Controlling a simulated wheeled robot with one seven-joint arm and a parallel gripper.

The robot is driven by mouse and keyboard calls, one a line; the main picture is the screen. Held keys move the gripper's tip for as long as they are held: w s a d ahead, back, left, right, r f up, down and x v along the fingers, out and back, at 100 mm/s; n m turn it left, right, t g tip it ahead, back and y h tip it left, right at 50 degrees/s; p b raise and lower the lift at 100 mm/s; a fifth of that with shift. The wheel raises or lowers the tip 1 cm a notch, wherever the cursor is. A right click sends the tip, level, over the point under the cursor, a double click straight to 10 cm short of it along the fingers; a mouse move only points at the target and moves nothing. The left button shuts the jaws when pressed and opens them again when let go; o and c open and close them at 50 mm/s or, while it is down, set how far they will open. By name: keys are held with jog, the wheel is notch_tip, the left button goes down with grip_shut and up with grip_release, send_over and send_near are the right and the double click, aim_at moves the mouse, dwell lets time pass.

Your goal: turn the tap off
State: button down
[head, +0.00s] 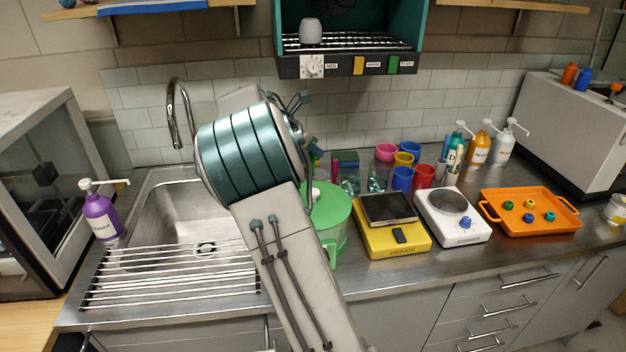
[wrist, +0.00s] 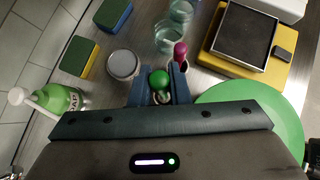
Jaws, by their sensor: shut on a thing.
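The tap's curved metal spout (head: 172,115) rises behind the sink at the left of the head view. I see no clear water stream under it, and its handle does not show; my arm covers the area to its right. The metal sink basin (head: 150,205) lies below it. In the wrist view my gripper (wrist: 159,88) has its two dark blue fingers on either side of a small green round knob (wrist: 159,79) on a pale stem, shut on it. What the knob belongs to cannot be told.
In the wrist view a magenta-topped piece (wrist: 180,52), glass beakers (wrist: 170,35), sponges (wrist: 78,57) and a green soap bottle (wrist: 58,98) stand close by. A green pot (head: 335,215), a yellow scale (head: 395,242) and an orange tray (head: 535,228) line the counter.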

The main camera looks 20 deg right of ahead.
aim_at(313, 176)
jog(key=shift+f+p, duration=0.55)
jog(key=shift+f, duration=2.5)
jog(key=c, duration=1.4)
grip_release()
jog(key=shift+o, duration=0.2)
jog(key=shift+f+b, duration=0.2)
jog(key=shift+b, duration=0.25)
